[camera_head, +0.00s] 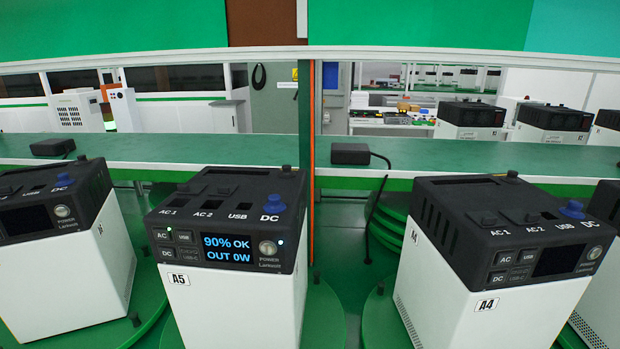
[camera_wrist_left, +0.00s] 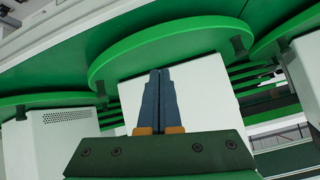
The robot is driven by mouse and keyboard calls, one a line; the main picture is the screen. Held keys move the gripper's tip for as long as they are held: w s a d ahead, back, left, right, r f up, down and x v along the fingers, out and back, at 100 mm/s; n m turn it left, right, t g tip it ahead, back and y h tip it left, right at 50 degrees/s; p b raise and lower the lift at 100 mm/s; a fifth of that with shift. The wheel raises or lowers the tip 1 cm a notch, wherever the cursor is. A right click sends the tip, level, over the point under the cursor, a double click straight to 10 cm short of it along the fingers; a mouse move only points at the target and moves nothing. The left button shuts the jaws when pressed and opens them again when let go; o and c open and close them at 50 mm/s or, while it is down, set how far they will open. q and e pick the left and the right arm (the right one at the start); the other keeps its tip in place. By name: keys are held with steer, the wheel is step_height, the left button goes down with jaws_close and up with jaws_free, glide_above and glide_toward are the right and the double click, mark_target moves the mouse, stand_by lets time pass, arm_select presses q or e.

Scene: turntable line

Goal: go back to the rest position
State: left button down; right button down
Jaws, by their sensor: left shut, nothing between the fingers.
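My left gripper (camera_wrist_left: 160,104) shows in the left wrist view, its two dark blue fingers pressed together with nothing between them. Behind the fingers is a white box-shaped unit (camera_wrist_left: 205,85) beside a round green turntable (camera_wrist_left: 150,42). No gripper shows in the head view, and my right gripper is in neither view. In the head view the power unit labelled A5 (camera_head: 235,310) has a lit screen reading 90% OK, OUT 0W. The unit labelled A4 (camera_head: 470,300) has a dark screen.
Another power unit (camera_head: 60,270) stands at the left on a green turntable. A green shelf (camera_head: 220,150) runs behind the units, with black adapters (camera_head: 350,154) on it. An orange-edged post (camera_head: 308,130) rises between A5 and A4. More units (camera_head: 470,120) stand at the back right.

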arm_select(q)
steer(key=s+d+f+n+g, duration=0.1)
steer(key=s+f+g, duration=0.15)
steer(key=s, duration=0.35)
steer(key=s+f+n+g, duration=0.1)
steer(key=s+f+g, duration=0.1)
steer(key=s+g, duration=0.3)
steer(key=s+f, duration=0.2)
steer(key=f, duration=0.8)
steer(key=s+f, duration=0.2)
steer(key=f, duration=0.8)
steer(key=s+a+f+g, duration=0.1)
steer(key=s+a+f, duration=0.1)
steer(key=s+f, duration=0.5)
steer(key=s, duration=0.4)
steer(key=shift+s+f+m+y, duration=0.15)
steer(key=shift+f+m+y, duration=0.15)
steer(key=shift+f+m, duration=0.1)
steer(key=shift+g, duration=0.25)
